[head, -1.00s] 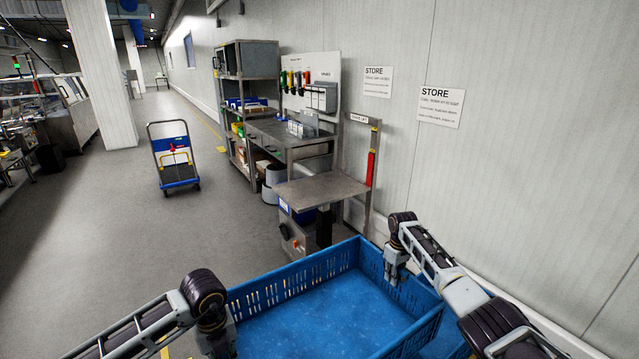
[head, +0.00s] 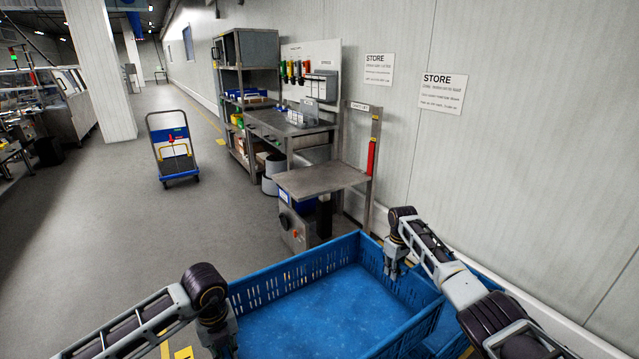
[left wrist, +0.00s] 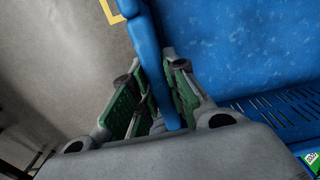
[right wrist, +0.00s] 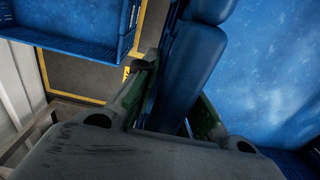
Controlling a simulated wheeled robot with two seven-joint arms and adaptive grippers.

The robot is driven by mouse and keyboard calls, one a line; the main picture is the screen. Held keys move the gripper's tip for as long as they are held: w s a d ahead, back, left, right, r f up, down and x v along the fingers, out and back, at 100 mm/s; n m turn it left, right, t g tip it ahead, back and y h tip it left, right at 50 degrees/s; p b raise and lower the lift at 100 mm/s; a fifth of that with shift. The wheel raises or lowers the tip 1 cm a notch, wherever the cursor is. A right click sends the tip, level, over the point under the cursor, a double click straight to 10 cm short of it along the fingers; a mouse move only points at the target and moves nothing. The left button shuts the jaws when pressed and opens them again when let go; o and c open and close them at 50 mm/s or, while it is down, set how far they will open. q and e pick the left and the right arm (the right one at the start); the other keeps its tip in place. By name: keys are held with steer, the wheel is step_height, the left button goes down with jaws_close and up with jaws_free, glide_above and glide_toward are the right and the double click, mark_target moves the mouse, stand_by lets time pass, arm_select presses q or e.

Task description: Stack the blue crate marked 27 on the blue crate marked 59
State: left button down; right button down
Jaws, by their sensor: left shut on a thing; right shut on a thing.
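A large empty blue crate (head: 320,312) hangs level in front of me, open side up. My left gripper (head: 222,345) is shut on its left wall; the left wrist view shows the green finger pads (left wrist: 158,95) on either side of the rim. My right gripper (head: 393,268) is shut on its right wall, also seen in the right wrist view (right wrist: 172,100). A second blue crate (head: 462,318) is partly visible to the right, behind my right arm; it also shows in the right wrist view (right wrist: 70,32). I cannot read a number on either crate.
A steel-topped lift table (head: 318,180) stands just beyond the held crate. Behind it are a workbench (head: 275,122) and shelving (head: 247,75). A blue trolley (head: 173,150) stands on open floor to the left. A white wall (head: 540,100) runs along the right.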

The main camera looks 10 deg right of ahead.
step_height(320, 180, down, 23)
steer(key=b, duration=2.2)
steer(key=shift+b, duration=0.3)
stand_by(0.4)
steer(key=shift+d, duration=0.15)
stand_by(0.4)
